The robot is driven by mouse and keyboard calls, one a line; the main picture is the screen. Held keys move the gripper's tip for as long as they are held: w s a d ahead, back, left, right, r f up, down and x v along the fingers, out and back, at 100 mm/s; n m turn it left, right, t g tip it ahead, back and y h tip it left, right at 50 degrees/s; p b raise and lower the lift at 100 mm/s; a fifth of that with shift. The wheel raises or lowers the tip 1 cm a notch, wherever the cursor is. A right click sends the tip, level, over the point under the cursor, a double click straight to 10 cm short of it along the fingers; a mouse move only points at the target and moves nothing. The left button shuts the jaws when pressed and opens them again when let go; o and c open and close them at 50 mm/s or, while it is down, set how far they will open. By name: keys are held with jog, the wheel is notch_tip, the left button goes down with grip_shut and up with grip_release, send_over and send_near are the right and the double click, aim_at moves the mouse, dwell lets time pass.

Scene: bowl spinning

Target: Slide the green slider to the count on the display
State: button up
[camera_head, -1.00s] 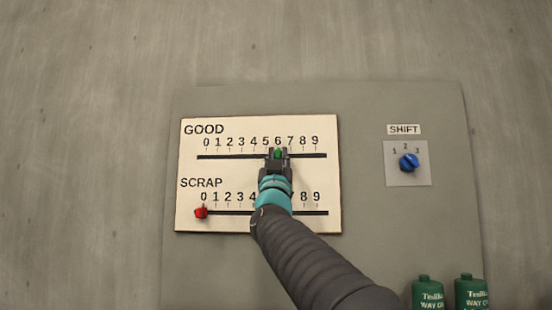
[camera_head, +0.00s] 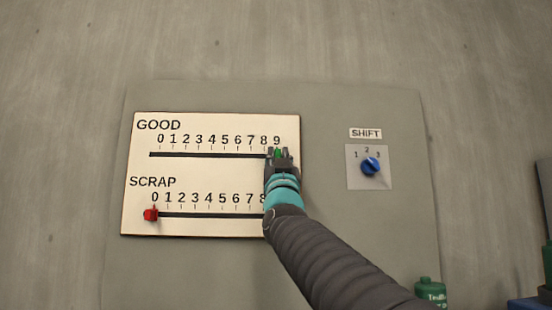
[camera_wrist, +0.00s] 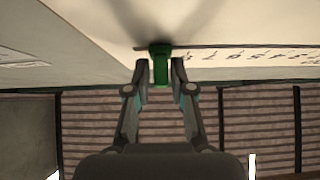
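The green slider (camera_head: 278,154) is on the upper GOOD track (camera_head: 210,155), under the 9 mark at the right end. My gripper (camera_head: 279,155) has its two fingers on either side of it, seemingly shut on it. The wrist view shows the green slider (camera_wrist: 160,64) between the fingertips (camera_wrist: 160,76), with little or no gap. The red slider (camera_head: 151,214) is at 0 on the lower SCRAP track. My gripper and arm hide the right end of that track. No count display is visible.
A grey panel (camera_head: 330,250) carries the white scale board (camera_head: 200,185). To the right is a blue SHIFT knob (camera_head: 371,166) with marks 1 to 3. A green bottle (camera_head: 431,292) stands at the lower right. The space before the board's left part is clear.

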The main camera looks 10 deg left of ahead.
jog(key=shift+o, duration=0.9)
jog(key=shift+d, duration=0.2)
jog(key=shift+s, duration=0.1)
jog(key=v, duration=1.2)
jog(key=shift+a, duration=0.1)
